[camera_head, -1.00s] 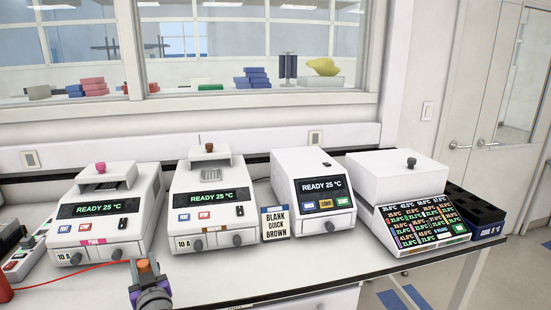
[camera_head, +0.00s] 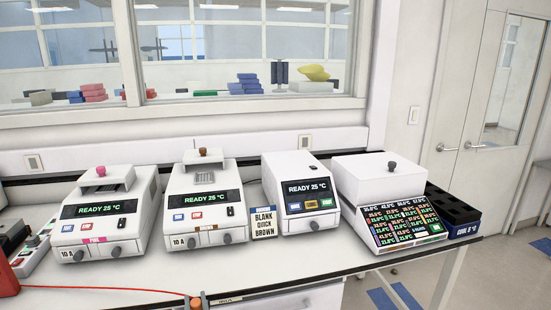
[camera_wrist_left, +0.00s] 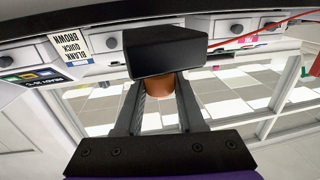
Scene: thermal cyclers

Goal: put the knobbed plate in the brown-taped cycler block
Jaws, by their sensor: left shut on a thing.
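The brown-taped cycler (camera_head: 200,205) is the second from the left on the bench in the head view. Its lid with a brown knob (camera_head: 203,152) stands raised, and a grey block (camera_head: 204,179) shows beneath it. In the left wrist view my left gripper (camera_wrist_left: 163,88) is shut on an orange-brown knob (camera_wrist_left: 160,92). A black slab (camera_wrist_left: 165,52), seemingly the knobbed plate, adjoins the knob and hides the fingertips. In the head view only a small orange and grey bit at the bottom edge shows there. My right gripper is not in view.
A pink-taped cycler (camera_head: 105,210) stands left, another cycler (camera_head: 300,195) right of a "BLANK QUICK BROWN" card (camera_head: 263,222). A large white box with a screen (camera_head: 385,190) and a black rack (camera_head: 452,208) stand at right. A red cable (camera_head: 100,289) crosses the front bench.

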